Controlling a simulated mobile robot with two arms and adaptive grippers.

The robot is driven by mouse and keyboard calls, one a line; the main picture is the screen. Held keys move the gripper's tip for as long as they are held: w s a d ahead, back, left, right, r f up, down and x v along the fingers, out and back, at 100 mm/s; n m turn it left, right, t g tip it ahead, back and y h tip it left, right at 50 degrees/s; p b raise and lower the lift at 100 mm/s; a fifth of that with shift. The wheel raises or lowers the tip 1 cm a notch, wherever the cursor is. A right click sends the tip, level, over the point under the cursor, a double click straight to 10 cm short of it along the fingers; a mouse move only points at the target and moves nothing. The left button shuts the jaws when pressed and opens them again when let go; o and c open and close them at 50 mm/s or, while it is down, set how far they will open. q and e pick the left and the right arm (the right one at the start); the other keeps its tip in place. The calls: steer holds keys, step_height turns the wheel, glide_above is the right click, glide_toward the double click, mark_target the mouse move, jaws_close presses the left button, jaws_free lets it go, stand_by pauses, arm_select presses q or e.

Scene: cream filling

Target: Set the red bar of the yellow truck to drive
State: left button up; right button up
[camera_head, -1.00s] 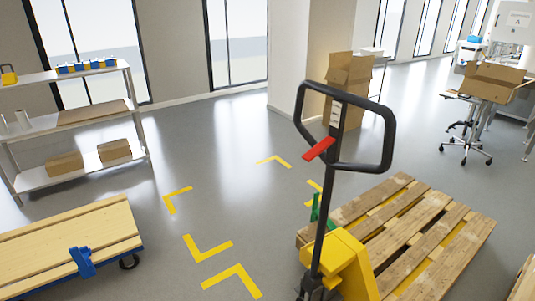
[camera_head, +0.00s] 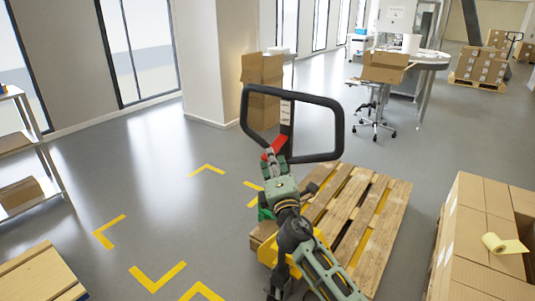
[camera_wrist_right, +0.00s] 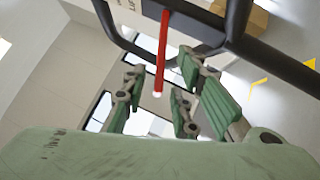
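The red bar (camera_head: 277,146) sits on the black loop handle (camera_head: 339,128) of the yellow truck (camera_head: 268,252). My right gripper (camera_head: 272,160) is at the bar, just below the handle's grip plate, and hides part of it. In the right wrist view the red bar (camera_wrist_right: 162,55) runs down between the green finger pads of my right gripper (camera_wrist_right: 160,82). The fingers stand apart with gaps on both sides of the bar, so it looks open around the bar. My right arm hides much of the truck's mast and body. My left gripper is not in view.
A wooden pallet (camera_head: 352,215) lies on the truck's forks. Stacked cardboard boxes (camera_head: 470,235) stand at the right. A shelf (camera_head: 45,160) and a wooden cart (camera_head: 40,275) are at the left. Floor with yellow corner marks (camera_head: 157,275) is clear between.

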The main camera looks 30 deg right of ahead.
mark_target(275, 147)
steer(key=shift+x, duration=1.45)
steer(key=shift+a, duration=0.1)
steer(key=shift+c, duration=0.6)
jaws_close()
